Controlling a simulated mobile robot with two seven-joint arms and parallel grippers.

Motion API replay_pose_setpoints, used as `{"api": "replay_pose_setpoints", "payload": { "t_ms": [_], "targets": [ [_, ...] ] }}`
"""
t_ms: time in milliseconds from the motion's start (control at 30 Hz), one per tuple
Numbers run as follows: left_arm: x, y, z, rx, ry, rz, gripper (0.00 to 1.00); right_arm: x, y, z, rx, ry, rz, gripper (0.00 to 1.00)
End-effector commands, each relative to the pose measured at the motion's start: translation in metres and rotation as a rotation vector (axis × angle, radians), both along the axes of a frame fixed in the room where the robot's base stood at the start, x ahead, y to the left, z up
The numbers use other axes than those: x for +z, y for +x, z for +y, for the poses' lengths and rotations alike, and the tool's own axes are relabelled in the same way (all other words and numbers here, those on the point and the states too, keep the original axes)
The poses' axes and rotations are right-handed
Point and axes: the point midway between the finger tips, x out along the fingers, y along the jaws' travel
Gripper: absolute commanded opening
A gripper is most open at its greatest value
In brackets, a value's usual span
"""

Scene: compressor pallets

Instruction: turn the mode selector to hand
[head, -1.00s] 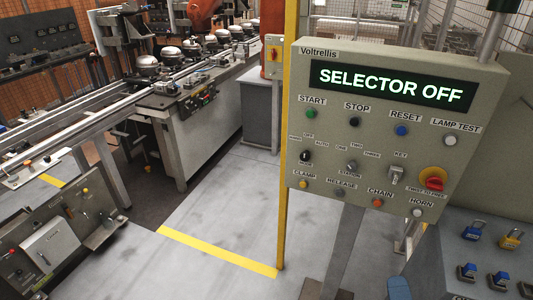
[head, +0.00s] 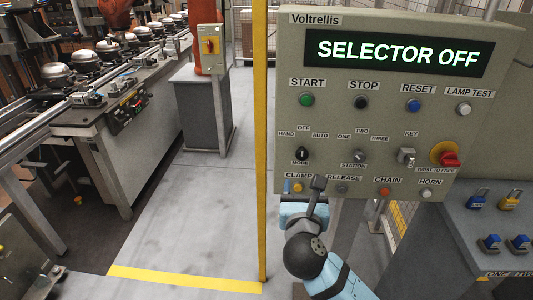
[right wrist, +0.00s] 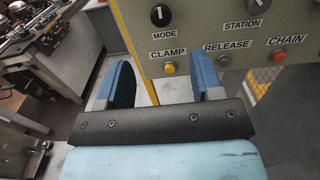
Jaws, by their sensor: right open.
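The mode selector (head: 302,153) is a small black knob with a white mark on the grey control panel, under the labels HAND, OFF and AUTO. Its mark points up, toward OFF, and the display (head: 398,53) reads SELECTOR OFF. The knob also shows at the top of the right wrist view (right wrist: 160,15). My right gripper (head: 303,192) is open and empty, below the knob and in front of the panel's lower edge near the CLAMP button. Its two blue fingers (right wrist: 164,80) stand apart, clear of the knob. My left gripper is not in view.
The yellow CLAMP button (head: 297,187) and RELEASE button (head: 342,188) sit just below the selector. The station selector (head: 359,156), key switch (head: 406,155) and red emergency stop (head: 449,159) are to its right. A yellow post (head: 261,120) stands at the panel's left edge.

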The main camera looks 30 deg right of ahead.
Motion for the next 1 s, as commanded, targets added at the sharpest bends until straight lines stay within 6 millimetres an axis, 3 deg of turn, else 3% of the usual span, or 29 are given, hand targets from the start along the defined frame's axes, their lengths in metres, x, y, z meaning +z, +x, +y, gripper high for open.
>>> {"api": "replay_pose_setpoints", "payload": {
  "t_ms": [233, 700, 1000],
  "targets": [
    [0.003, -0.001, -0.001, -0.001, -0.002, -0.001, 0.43, 0.001, 0.020, -0.012, -0.001, 0.017, 0.000, 0.60],
    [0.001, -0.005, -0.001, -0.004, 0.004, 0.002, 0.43, 0.000, 0.099, -0.061, -0.001, 0.015, 0.001, 0.60],
    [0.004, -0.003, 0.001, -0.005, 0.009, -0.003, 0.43, -0.001, 0.118, -0.072, 0.000, 0.018, 0.002, 0.60]
  ]
}}
